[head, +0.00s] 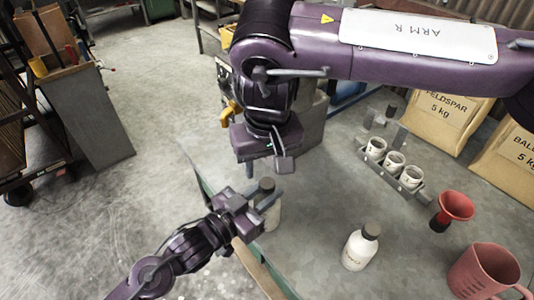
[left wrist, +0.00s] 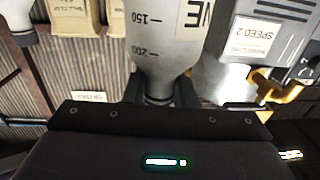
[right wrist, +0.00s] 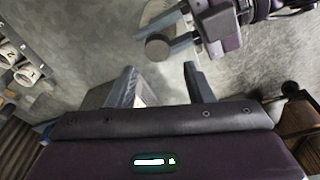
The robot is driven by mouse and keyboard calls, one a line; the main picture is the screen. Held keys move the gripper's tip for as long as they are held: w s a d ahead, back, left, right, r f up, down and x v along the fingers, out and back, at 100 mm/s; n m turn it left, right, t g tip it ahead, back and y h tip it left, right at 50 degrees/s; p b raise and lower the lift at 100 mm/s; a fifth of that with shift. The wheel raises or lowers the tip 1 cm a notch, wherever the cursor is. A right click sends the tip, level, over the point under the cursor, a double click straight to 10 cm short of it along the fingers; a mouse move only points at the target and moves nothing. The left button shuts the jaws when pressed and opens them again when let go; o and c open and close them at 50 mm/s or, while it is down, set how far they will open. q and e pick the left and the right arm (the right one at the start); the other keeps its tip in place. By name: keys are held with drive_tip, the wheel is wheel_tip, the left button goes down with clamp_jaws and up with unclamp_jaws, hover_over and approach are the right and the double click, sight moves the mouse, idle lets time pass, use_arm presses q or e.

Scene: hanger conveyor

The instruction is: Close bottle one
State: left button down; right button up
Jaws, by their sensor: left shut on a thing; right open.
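My left gripper (head: 264,203) is shut on a pale bottle (head: 271,217) at the table's near-left edge. In the left wrist view this bottle (left wrist: 165,40) appears inverted, with graduation marks and part of a label; the fingers flank its narrow neck. A dark round cap (head: 267,185) sits on top; the right wrist view shows the cap (right wrist: 158,46) from above. How tight it is cannot be told. My right gripper (right wrist: 161,82) is open and empty, above and apart from the cap. A second white bottle (head: 358,252) with a grey cap stands upright to the right.
A rack (head: 409,188) with several small white jars stands farther back. A red funnel (head: 455,206) and a pink jug (head: 484,273) stand at the right. Paper sacks (head: 447,115) line the back. The tabletop between the two bottles is clear.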

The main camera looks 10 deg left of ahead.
sight(267, 183)
drive_tip(key=n, duration=0.4)
drive_tip(key=shift+a, duration=0.35)
wheel_tip(267, 183, up, 2)
drive_tip(key=m, duration=1.2)
drive_tip(key=m+g, duration=0.1)
drive_tip(key=m, duration=1.1)
drive_tip(key=shift+w+r+m+g, duration=0.1)
drive_tip(key=shift+m+g, duration=0.2)
drive_tip(key=shift+m, duration=0.1)
drive_tip(key=n, duration=0.4)
drive_tip(key=d+r+n, duration=0.1)
drive_tip(key=n, duration=0.1)
drive_tip(key=shift+w+n+h, duration=0.1)
drive_tip(key=shift+n+h, duration=0.2)
drive_tip(key=shift+f, duration=0.1)
drive_tip(key=shift+f, duration=3.95)
